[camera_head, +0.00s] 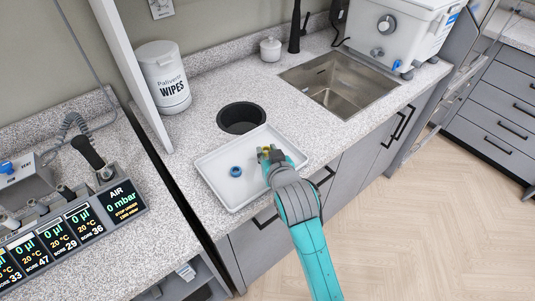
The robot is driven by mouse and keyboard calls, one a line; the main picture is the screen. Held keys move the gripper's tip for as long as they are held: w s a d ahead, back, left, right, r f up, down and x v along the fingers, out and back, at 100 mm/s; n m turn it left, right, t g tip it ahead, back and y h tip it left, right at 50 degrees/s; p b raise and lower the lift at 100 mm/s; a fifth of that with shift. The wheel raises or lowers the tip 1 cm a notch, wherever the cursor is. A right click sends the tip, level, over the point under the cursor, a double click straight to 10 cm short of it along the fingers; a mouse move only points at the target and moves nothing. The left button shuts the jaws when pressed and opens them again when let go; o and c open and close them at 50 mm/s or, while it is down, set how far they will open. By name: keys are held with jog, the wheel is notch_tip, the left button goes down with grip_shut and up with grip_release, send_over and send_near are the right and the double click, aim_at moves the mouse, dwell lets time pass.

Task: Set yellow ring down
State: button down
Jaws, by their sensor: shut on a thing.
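The yellow ring (266,150) shows as a small patch of yellow at the tip of my gripper (266,154). My gripper is shut on it, over the right part of a white tray (213,175). Most of the ring is hidden by the gripper, and I cannot tell whether it touches the tray floor. A blue ring (235,171) lies in the tray, left of my gripper and apart from it.
A round black opening (241,118) is just behind the tray. A wipes tub (165,78) stands at the back left and a sink (340,85) at the right. A white partition (130,65) rises left of the tray. The tray floor's left part is clear.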

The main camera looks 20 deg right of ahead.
jog(key=shift+f, duration=0.4)
jog(key=c, duration=0.9)
grip_release()
jog(key=shift+f, duration=0.15)
jog(key=shift+r, duration=0.2)
